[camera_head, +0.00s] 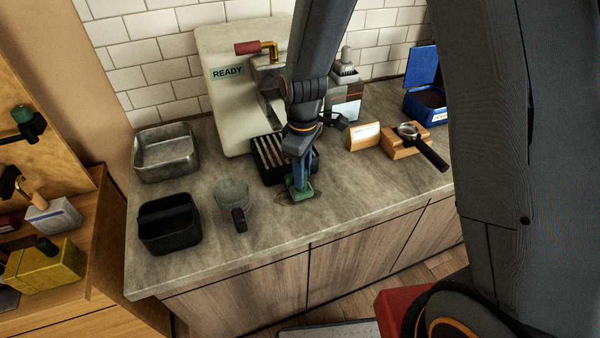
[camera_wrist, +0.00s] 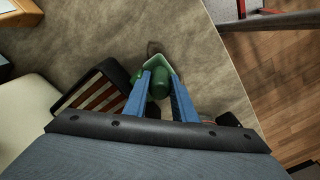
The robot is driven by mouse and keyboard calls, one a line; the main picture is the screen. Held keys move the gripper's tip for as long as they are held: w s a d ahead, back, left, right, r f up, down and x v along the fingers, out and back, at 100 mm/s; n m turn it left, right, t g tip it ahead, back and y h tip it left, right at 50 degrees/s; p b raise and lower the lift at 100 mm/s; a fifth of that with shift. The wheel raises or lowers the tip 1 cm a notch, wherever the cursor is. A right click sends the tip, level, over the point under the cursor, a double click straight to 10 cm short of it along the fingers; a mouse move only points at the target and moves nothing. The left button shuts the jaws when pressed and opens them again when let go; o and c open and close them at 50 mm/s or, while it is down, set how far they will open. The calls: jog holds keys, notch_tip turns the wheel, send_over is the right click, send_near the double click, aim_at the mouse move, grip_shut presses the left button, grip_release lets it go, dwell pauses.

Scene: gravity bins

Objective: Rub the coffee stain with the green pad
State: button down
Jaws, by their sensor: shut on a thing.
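My gripper (camera_head: 299,180) points down over the grey countertop (camera_head: 347,213), near its front edge. Its blue fingers are shut on the green pad (camera_head: 301,194), which is down at the counter surface. In the wrist view the pad (camera_wrist: 162,71) shows a rounded green grip between the two fingers (camera_wrist: 166,86) and a paler green base. The dark brown coffee stain (camera_head: 284,199) shows just left of and beside the pad; in the wrist view a dark patch (camera_wrist: 154,47) lies at the pad's far edge. The pad and gripper hide part of the stain.
A black slatted drip tray (camera_head: 313,170) stands close behind the pad, before the white coffee machine (camera_head: 216,95). A portafilter (camera_head: 424,146) lies right. The counter right of the pad is clear.

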aim_at(310, 186)
jog(key=shift+w+d+f, duration=0.1)
jog(key=shift+w+d, duration=0.15)
jog(key=shift+d, duration=0.8)
jog(key=shift+s, duration=0.1)
jog(key=shift+d, duration=0.1)
jog(key=shift+r+p, duration=0.5)
jog(key=shift+r, duration=0.35)
jog(key=shift+w, duration=0.2)
jog(key=shift+r, duration=0.3)
notch_tip(310, 186, up, 4)
jog(key=shift+r, duration=0.2)
